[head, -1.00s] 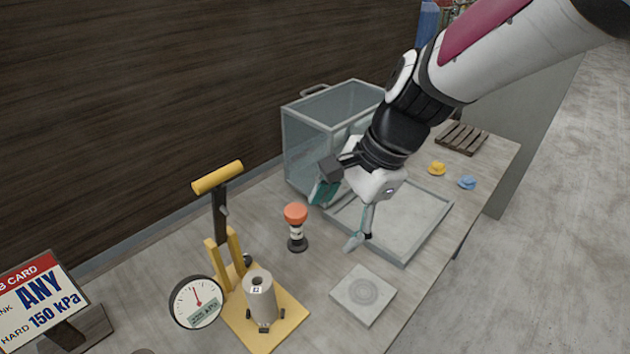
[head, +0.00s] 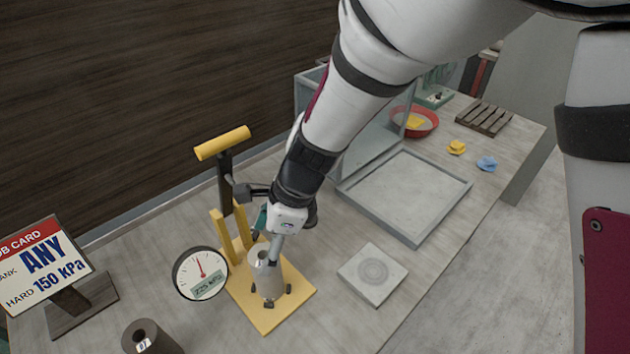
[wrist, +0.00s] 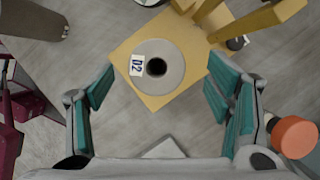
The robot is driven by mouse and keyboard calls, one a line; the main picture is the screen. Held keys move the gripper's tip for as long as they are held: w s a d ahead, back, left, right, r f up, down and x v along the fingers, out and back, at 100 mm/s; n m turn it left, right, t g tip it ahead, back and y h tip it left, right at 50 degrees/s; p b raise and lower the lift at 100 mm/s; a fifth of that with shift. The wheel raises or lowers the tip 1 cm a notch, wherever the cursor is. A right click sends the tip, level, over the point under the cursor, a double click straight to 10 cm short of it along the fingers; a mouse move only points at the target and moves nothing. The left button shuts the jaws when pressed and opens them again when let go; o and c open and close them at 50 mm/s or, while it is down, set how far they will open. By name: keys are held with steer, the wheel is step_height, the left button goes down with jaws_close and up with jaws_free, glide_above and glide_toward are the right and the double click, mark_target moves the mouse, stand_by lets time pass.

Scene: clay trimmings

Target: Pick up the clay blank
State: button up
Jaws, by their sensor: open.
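A grey clay blank (head: 265,275), a cylinder with a hole in its top, stands upright on the yellow base of a press. The wrist view shows this blank (wrist: 160,68) from above, with a label that seems to read D2. My gripper (head: 268,242) is over it in the head view and hides part of its top. In the wrist view my gripper (wrist: 160,90) is open, with a teal-padded finger on either side of the blank and clear gaps to it. A second grey cylinder (head: 148,338) is at the front left, cut by the frame edge.
The press (head: 225,155) has yellow uprights and a handle close behind the blank. A round gauge (head: 200,272) is at its left. An orange-topped object (wrist: 295,137) is near my right finger. A square plate (head: 373,273) and a tray (head: 440,212) lie to the right.

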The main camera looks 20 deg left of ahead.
steer(key=shift+b+x, duration=0.55)
steer(key=shift+x, duration=0.5)
